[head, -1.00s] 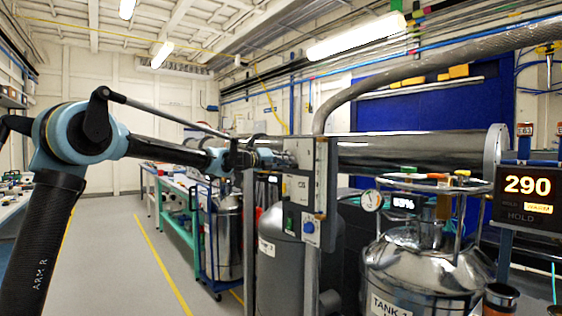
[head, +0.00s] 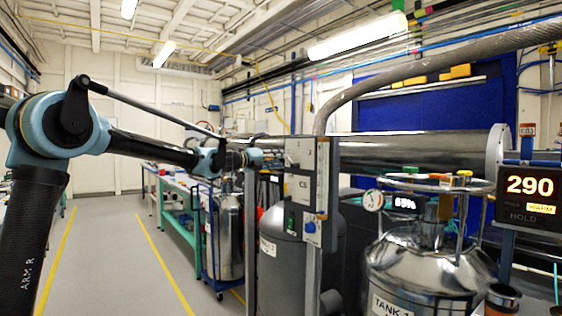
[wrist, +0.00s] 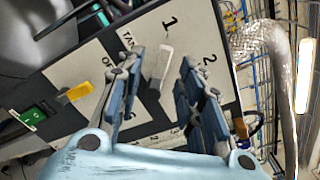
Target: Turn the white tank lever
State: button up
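The white tank lever (wrist: 161,68) stands out from a pale labelled panel (wrist: 203,30) in the wrist view. It is near the figure 1, with the figure 2 to its right and partly hidden lettering to its left. My gripper (wrist: 160,63) is open, with one finger on each side of the lever in the picture. I see no clear contact, and the depth between fingers and lever is hard to judge. In the head view my gripper (head: 243,158) is at the left side of the grey control box (head: 305,185); the lever cannot be made out there.
A yellow lever (wrist: 79,92) and a green switch (wrist: 33,115) sit left on the panel. A braided hose (wrist: 275,60) passes at its right. In the head view, a steel tank (head: 425,270) and a 290 display (head: 527,186) stand right; the aisle floor (head: 120,260) is clear.

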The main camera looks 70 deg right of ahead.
jog(key=v, duration=0.7)
jog(key=shift+w, duration=0.2)
jog(key=shift+a, duration=0.1)
